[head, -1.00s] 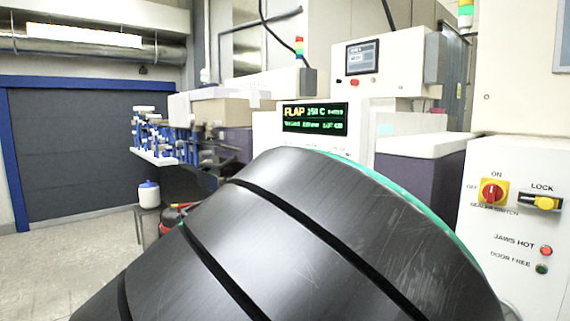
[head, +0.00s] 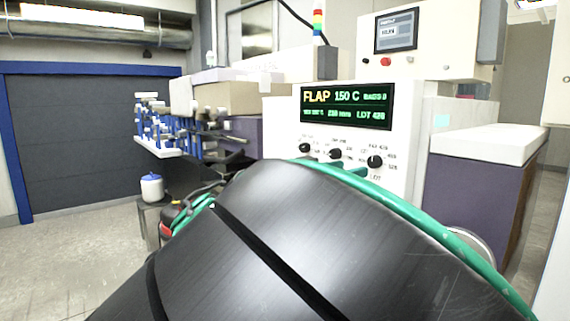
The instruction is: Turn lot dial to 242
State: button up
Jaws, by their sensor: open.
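The control panel (head: 405,125) stands beyond my arm, with a row of three black knobs under its display. The right knob is the lot dial (head: 375,161), with a small label that looks like LOT below it; its pointer direction is too small to tell. The display (head: 346,106) shows FLAP 150 C on top and, in smaller text, what reads as LOT 428. The middle knob (head: 335,154) and left knob (head: 305,147) sit beside it. My dark arm covers the space below the knobs. My gripper is not in view.
A green hose (head: 440,232) runs along my arm. A purple cabinet with a white top (head: 490,143) stands right of the panel. A small screen (head: 396,30) is above. A white jar (head: 151,187) stands on a stand at left. Open floor lies at left.

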jog(key=x, duration=0.9)
jog(key=shift+d, duration=0.15)
jog(key=shift+w, duration=0.1)
jog(key=shift+c, duration=0.7)
jog(key=c, duration=0.9)
